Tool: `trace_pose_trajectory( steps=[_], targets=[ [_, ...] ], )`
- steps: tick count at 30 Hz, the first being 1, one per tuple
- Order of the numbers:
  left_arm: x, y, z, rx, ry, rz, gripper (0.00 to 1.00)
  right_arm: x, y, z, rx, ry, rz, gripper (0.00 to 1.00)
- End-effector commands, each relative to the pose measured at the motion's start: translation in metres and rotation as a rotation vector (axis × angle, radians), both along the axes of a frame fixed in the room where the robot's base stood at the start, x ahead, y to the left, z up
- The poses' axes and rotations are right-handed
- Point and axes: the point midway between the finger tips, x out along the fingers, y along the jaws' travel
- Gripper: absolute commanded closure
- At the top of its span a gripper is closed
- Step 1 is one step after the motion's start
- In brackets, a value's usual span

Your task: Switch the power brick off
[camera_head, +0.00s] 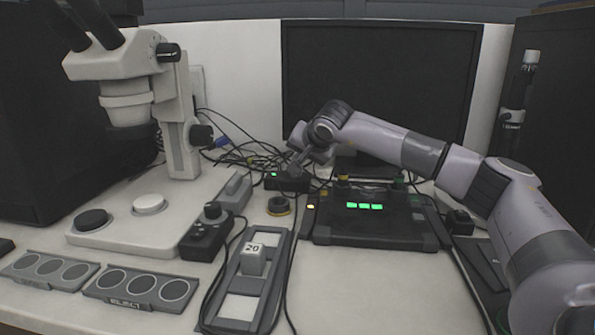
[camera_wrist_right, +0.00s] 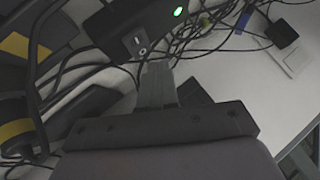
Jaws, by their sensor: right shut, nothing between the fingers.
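The power brick (camera_head: 285,181) is a small black box with a lit green light on its front, among cables at the back of the bench. My left gripper is not in view.
Loose black cables (camera_head: 245,155) crowd around the brick. A microscope (camera_head: 180,120) stands left and a dark monitor (camera_head: 380,85) behind. A black device with green displays (camera_head: 375,225) is right of the brick. A grey tray (camera_head: 238,306) holds a block marked 20 (camera_head: 252,260).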

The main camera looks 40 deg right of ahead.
Motion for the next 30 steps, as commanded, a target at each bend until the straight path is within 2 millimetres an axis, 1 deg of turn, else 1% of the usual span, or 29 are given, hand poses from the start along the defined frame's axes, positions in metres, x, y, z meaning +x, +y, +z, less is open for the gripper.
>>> trace_pose_trajectory(
  steps=[7,18,30],
  targets=[
    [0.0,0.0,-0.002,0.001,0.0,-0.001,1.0,0.001,-0.001,-0.008,0.0,0.001,-0.001,1.0],
    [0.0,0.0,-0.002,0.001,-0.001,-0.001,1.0,0.001,-0.001,-0.008,0.0,0.0,0.0,1.0],
    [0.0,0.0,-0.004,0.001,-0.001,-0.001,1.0,0.001,-0.001,-0.013,0.0,0.0,0.0,1.0]
  ],
)
